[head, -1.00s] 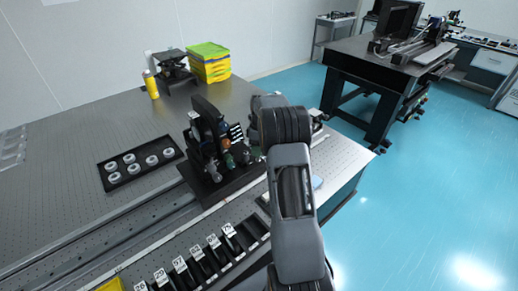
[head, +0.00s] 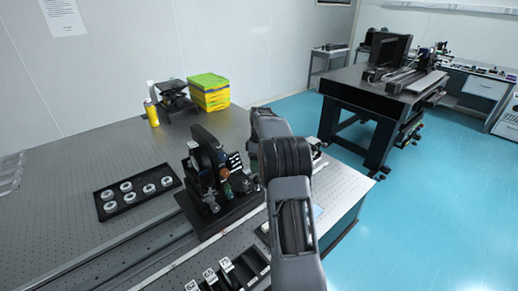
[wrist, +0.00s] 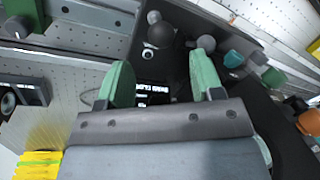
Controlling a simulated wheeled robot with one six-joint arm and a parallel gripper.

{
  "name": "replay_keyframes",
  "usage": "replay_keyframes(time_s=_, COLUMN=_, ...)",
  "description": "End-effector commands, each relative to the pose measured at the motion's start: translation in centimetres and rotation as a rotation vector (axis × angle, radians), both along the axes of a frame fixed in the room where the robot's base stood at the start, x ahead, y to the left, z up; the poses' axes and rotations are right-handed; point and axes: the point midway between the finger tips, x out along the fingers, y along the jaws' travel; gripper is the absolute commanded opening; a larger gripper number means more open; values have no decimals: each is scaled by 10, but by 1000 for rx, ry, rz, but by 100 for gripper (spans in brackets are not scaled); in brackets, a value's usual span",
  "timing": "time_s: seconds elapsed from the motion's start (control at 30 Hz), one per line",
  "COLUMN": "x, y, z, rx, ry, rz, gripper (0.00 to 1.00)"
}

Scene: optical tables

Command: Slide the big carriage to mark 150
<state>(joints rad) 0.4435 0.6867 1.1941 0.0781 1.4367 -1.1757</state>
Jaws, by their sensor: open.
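The big carriage (head: 222,212) is a black block on the long rail, carrying a tall black mount and several small optical parts with knobs. In the wrist view its dark top (wrist: 182,72) lies below and between my fingers, with round posts and teal and orange knobs. My gripper (wrist: 158,84) has green fingertips spread apart, with nothing held between them. A small part with white lettering shows between the fingers. In the head view my arm hides the gripper, just right of the carriage. I cannot tell whether the fingers touch it. I cannot read mark 150.
A black tray (head: 107,211) with several metal rings lies left of the carriage. Numbered holders (head: 226,264) stand in front of the rail. Yellow-green boxes (head: 209,105) and a yellow bottle (head: 152,114) stand at the back. The rail's left stretch (head: 150,245) looks clear.

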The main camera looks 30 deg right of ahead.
Motion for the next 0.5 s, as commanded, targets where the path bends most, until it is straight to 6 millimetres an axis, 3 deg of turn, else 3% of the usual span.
replay_keyframes(time_s=0.2, x=6, y=-6, z=42, rx=-2, ry=-3, rz=0, gripper=60)
replay_keyframes(time_s=0.5, x=9, y=-10, z=71, rx=-1, ry=-1, rz=-1, gripper=60)
